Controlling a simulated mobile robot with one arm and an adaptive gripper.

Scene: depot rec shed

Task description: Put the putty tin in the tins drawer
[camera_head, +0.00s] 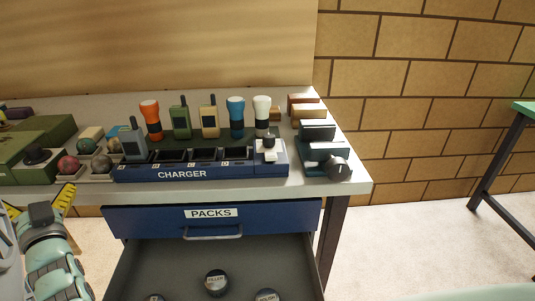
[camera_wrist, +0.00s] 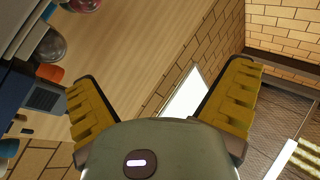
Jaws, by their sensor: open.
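A dark grey drawer (camera_head: 150,270) stands open under the bench; its front is outside the picture. Inside it are a round tin (camera_head: 216,282) with a label that seems to read FILLER, another labelled tin (camera_head: 267,295) cut by the lower edge, and part of a third (camera_head: 154,298). I cannot make out which, if any, is the putty tin. My gripper (camera_head: 42,201) is at the left, in front of the bench's front edge. In the wrist view my gripper (camera_wrist: 165,75) has its yellow fingers wide apart with nothing between them.
A shut blue drawer (camera_head: 270,218) labelled PACKS is above the open one. On the bench, a blue charger (camera_head: 220,172), radios, torches and a tray of balls (camera_head: 100,168) crowd the surface. A green-topped table (camera_head: 524,108) stands far right. The floor between is clear.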

